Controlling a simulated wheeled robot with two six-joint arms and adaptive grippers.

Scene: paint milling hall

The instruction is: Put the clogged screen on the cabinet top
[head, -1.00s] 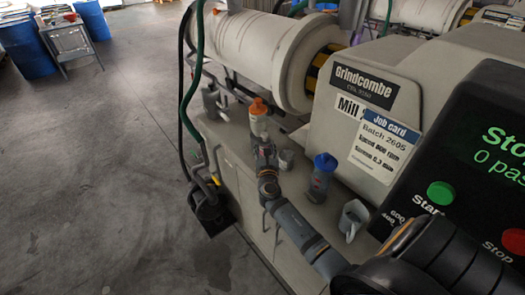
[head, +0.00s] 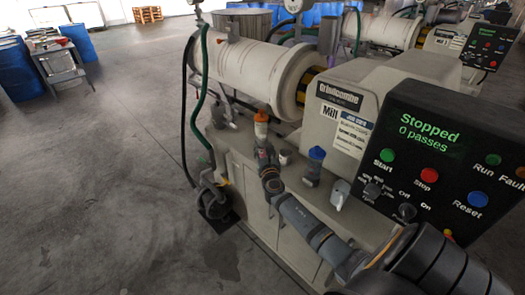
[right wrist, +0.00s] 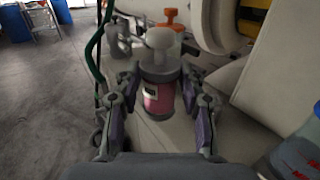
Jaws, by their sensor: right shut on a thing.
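The clogged screen appears to be the short cylinder (right wrist: 158,97) in the right wrist view, with a grey collar, a pinkish-red body and a pale round knob. My right gripper (right wrist: 157,112) has its fingers on both sides of it and is shut on it. In the head view my right gripper (head: 267,160) is above the left part of the pale cabinet top (head: 290,187). Whether the screen's lower end touches the top is hidden. My left gripper is not in view.
An orange-topped part (right wrist: 171,20) stands just beyond the screen. A small grey cup (head: 285,157), a blue-lidded jar (head: 314,165) and a white jug (head: 340,193) stand on the right of the gripper. The mill drum (head: 245,70) and control panel (head: 435,160) border the top.

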